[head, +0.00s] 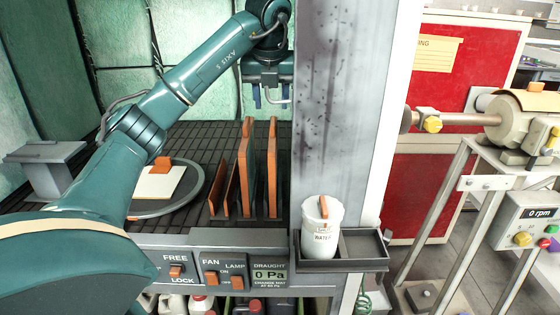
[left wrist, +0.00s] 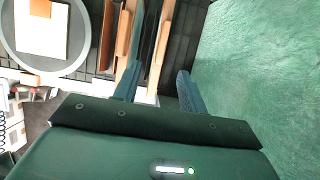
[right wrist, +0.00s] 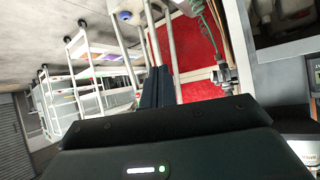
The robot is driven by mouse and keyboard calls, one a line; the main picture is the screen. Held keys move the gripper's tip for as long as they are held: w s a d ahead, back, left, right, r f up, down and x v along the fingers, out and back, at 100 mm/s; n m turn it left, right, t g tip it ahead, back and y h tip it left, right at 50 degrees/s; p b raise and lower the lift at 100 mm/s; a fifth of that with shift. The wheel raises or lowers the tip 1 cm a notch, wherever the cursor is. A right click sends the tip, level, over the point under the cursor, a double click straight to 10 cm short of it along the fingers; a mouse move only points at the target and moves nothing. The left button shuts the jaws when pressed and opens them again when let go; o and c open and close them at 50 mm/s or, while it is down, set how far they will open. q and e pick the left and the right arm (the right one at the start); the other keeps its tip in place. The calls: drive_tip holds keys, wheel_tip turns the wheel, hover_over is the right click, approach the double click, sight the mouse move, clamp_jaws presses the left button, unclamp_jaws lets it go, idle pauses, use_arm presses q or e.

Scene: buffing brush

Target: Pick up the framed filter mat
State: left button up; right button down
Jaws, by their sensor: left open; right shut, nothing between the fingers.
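Upright orange-edged panels stand side by side on the booth's dark grated floor. Two are tall, a left one (head: 247,165) and a right one (head: 272,165); a lower panel (head: 218,188) is left of them. The framed filter mat appears to be among these, but I cannot tell which. My left gripper (head: 271,98) is open and empty, above and behind the tall panels. In the left wrist view, orange panel edges (left wrist: 159,45) show beyond the open fingers. My right gripper (right wrist: 157,86) is shut and empty, seen only in the right wrist view, away from the panels.
A round turntable (head: 150,209) with a white orange-handled plate (head: 160,184) lies left of the panels. A grey pillar (head: 335,110) bounds the booth on the right. A white water jar (head: 321,235) stands on a ledge tray (head: 362,263). Switches line the front.

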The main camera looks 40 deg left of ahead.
sight(272, 123)
use_arm(q)
drive_tip(key=x, duration=0.6)
drive_tip(key=shift+f+p, duration=0.1)
drive_tip(key=shift+p, duration=0.25)
drive_tip(key=x, duration=0.2)
drive_tip(key=p+x, duration=0.1)
drive_tip(key=x, duration=0.2)
drive_tip(key=shift+w+a, duration=0.15)
drive_tip(key=shift+w, duration=0.1)
clamp_jaws()
